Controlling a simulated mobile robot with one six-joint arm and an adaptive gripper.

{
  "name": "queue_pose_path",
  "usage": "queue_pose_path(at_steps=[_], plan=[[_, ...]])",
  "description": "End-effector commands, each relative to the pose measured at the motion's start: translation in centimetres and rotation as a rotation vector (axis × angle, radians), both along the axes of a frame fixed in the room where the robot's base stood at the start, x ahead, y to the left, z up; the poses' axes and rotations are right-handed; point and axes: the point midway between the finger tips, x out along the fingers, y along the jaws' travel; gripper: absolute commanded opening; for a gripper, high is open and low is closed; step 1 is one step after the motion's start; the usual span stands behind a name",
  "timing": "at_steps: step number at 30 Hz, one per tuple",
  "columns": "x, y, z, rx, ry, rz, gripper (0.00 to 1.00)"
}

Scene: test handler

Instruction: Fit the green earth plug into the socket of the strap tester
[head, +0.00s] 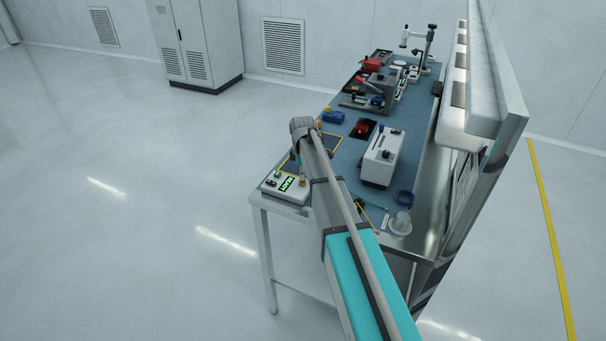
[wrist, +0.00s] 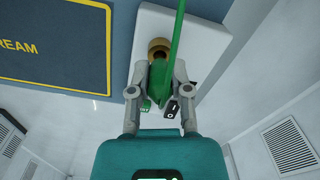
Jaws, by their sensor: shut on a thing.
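My gripper (wrist: 161,88) is shut on the green earth plug (wrist: 160,74), which sits between its two fingers in the wrist view. A green cord (wrist: 177,35) runs up from the plug across the picture. The brass socket (wrist: 157,46) of the strap tester lies right at the plug's far end. I cannot tell whether the plug touches or enters it. The white strap tester (wrist: 205,38) lies under the gripper; in the head view the strap tester (head: 285,190) stands at the bench's near left corner with a lit green display. My arm hides the gripper and plug there.
A dark mat with a yellow border (wrist: 55,50) lies beside the tester. A white box (head: 380,158), a blue ring (head: 405,198) and a clear cup (head: 400,223) stand right of my arm. Tools crowd the bench's far end. Open floor lies left.

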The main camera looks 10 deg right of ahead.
Motion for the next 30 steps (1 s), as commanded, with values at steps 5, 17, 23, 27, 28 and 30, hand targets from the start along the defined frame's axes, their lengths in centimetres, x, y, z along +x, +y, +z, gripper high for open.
queue_pose_path(at_steps=[5,17,23,27,28,30], plan=[[0.0,0.0,-0.4,0.0,0.0,0.0,0.0],[0.0,0.0,-1.1,0.0,0.0,0.0,0.0],[0.0,0.1,-1.4,0.0,0.0,0.001,0.0],[0.0,0.1,-1.3,0.0,0.0,0.001,0.51],[0.0,0.1,-1.3,0.0,0.0,0.001,0.57],[0.0,0.1,-1.3,0.0,0.0,0.001,0.66]])
